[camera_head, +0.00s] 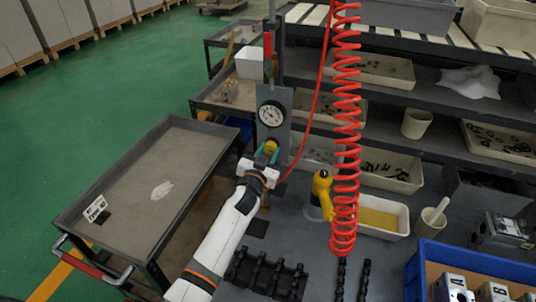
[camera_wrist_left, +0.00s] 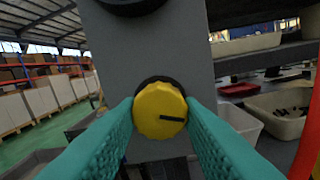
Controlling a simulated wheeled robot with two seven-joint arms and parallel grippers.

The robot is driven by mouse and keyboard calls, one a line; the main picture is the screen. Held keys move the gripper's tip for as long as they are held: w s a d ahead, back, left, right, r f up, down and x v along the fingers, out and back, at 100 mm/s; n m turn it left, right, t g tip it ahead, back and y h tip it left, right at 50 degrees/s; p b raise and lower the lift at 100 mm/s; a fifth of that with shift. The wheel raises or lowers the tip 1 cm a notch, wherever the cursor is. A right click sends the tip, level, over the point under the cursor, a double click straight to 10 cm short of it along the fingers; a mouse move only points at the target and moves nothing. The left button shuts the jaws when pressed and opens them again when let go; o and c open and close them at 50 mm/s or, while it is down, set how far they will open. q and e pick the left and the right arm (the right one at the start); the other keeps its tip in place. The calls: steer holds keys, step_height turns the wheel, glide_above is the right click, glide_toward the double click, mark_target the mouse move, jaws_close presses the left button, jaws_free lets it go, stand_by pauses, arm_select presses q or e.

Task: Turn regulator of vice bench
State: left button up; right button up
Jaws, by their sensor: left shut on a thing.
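The regulator is a round yellow knob with a dark pointer line, low on a grey upright panel (camera_head: 272,104). In the left wrist view the knob (camera_wrist_left: 160,110) fills the space between two teal fingers, its line pointing right and slightly down. My left gripper (camera_head: 266,154) is shut on the knob from its two sides. In the head view the knob (camera_head: 271,147) shows small above the fingers. A round gauge (camera_head: 271,114) with a white face sits on the panel above the knob. My right gripper is not in view.
A coiled red hose (camera_head: 346,130) hangs right of the panel. A yellow tool (camera_head: 322,192) stands on the grey bench beside it. A grey cart (camera_head: 150,180) stands left of my arm. A blue crate (camera_head: 470,262) is at front right. Shelves with bins stand behind.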

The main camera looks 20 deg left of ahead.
arm_select(q)
steer(key=m, duration=0.3)
steer(key=shift+f+m+b, duration=0.1)
steer(key=shift+m+b, duration=0.3)
steer(key=m, duration=0.3)
steer(key=shift+m+b, duration=0.3)
steer(key=shift+m, duration=0.1)
steer(key=m, duration=0.6)
steer(key=shift+a, duration=0.1)
steer(key=o, duration=1)
steer(key=shift+s, duration=0.1)
